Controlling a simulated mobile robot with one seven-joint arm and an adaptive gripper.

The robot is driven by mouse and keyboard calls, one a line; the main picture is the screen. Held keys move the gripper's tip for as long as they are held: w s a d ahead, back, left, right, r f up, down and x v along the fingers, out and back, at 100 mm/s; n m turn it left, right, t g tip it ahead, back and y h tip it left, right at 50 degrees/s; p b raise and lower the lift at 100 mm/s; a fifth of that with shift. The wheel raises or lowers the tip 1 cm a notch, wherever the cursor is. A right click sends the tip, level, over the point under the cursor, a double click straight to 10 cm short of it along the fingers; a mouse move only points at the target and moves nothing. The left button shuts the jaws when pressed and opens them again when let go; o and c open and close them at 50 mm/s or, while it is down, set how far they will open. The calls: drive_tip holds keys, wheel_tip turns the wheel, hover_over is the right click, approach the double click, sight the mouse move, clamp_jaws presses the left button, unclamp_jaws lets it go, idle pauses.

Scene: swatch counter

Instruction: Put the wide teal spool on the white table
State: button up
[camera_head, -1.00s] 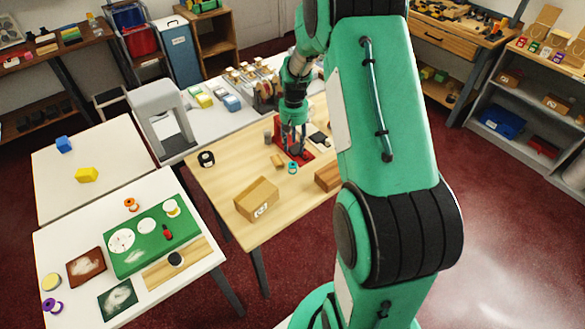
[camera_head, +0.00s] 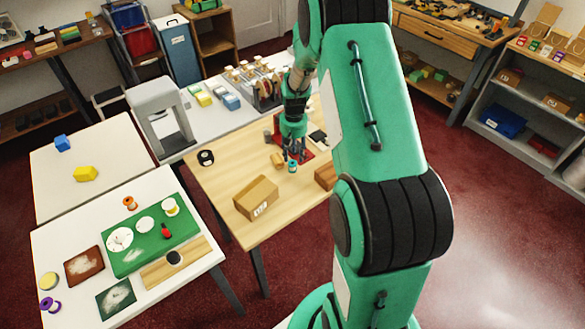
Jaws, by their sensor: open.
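My gripper (camera_head: 292,157) is open, pointing down just above and behind the spool. At this size I cannot tell whether the fingertips touch it. Two white tables stand at the left: a nearer one (camera_head: 75,220) bearing a green mat and spools, and one behind it (camera_head: 105,145) with a blue and a yellow block.
A cardboard box (camera_head: 256,198) and a black spool (camera_head: 206,158) stand on the wooden table. A grey arch-shaped machine (camera_head: 160,115) stands behind. An orange spool (camera_head: 130,203) is on the nearer white table.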

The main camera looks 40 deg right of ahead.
sight(293, 163)
drive_tip(key=shift+f, duration=0.95)
drive_tip(key=shift+w+a+f+b, duration=0.15)
drive_tip(key=shift+f+b, duration=0.6)
drive_tip(key=shift+f, duration=1.9)
drive_tip(key=shift+w, duration=0.1)
drive_tip(key=c, duration=0.8)
drive_tip(key=shift+r, duration=0.1)
